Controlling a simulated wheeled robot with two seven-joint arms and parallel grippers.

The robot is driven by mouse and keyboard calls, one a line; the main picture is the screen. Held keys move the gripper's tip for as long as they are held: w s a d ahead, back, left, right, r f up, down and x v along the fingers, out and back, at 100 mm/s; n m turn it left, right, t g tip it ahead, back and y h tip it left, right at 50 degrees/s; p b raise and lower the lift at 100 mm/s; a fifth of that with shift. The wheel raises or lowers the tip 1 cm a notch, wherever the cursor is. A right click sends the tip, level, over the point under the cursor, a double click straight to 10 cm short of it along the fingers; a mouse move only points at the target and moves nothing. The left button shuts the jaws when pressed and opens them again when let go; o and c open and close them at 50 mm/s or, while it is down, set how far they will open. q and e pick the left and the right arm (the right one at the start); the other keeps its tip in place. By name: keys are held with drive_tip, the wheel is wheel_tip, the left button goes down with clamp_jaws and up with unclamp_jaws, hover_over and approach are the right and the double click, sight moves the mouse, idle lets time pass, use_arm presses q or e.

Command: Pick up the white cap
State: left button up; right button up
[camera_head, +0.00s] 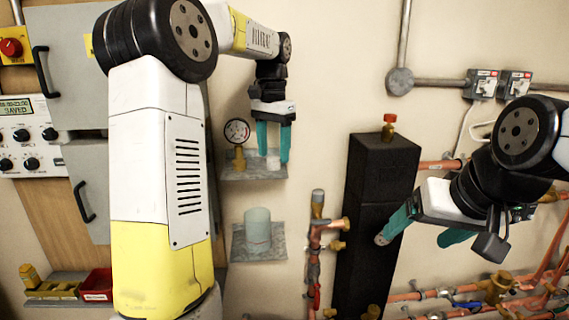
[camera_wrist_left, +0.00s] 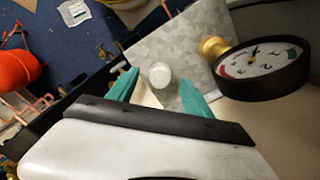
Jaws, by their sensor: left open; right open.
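The white cap (camera_head: 273,162) is a small round piece on the upper grey wall shelf (camera_head: 245,172). It also shows from above in the left wrist view (camera_wrist_left: 160,75). My left gripper (camera_head: 273,158) is open and points down, with its teal fingers on either side of the cap. In the left wrist view the cap lies between and just beyond the fingertips; I cannot tell whether they touch it. My right gripper (camera_head: 411,238) is open and empty, in front of the black column at the right.
A pressure gauge (camera_head: 237,131) on a brass fitting stands on the same shelf, left of my left gripper. A lower shelf (camera_head: 238,250) holds a translucent cylinder (camera_head: 257,228). The black column (camera_head: 375,190) and copper pipes (camera_head: 520,292) stand to the right. A red bin (camera_head: 97,284) is at lower left.

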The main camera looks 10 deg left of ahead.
use_arm(q)
wheel_tip(320, 180, down, 2)
drive_tip(key=shift+f, duration=0.1)
clamp_jaws()
idle(0.4)
